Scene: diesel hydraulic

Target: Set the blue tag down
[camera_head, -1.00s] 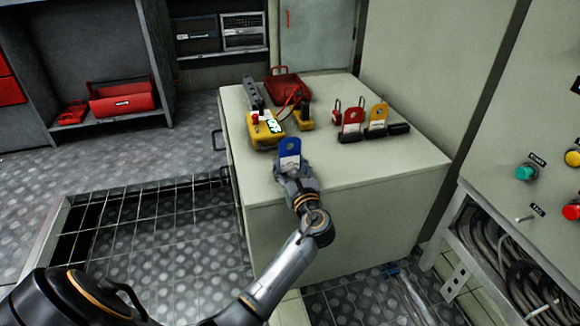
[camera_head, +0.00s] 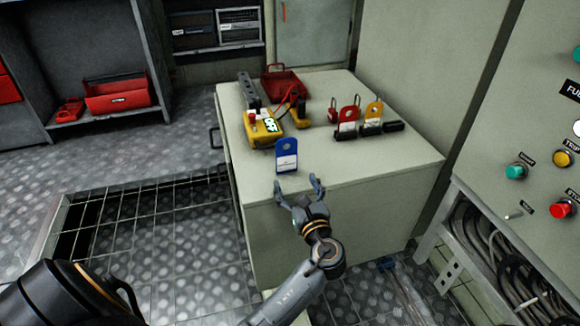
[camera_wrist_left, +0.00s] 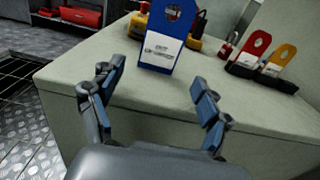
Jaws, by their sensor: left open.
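The blue tag (camera_head: 287,157) stands upright on the cabinet top near its front edge, its white label facing me. My left gripper (camera_head: 298,184) is open and empty, in front of the tag and apart from it. In the left wrist view the blue tag (camera_wrist_left: 166,38) stands beyond the spread fingers of my left gripper (camera_wrist_left: 152,88), with clear space between. My right gripper does not show.
The cabinet top (camera_head: 350,165) also holds a yellow device (camera_head: 262,128), a red tray (camera_head: 284,82), and a red tag (camera_head: 347,124) and yellow tag (camera_head: 373,116) in a dark stand. A control panel (camera_head: 545,150) rises at the right. The cabinet's front right top is clear.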

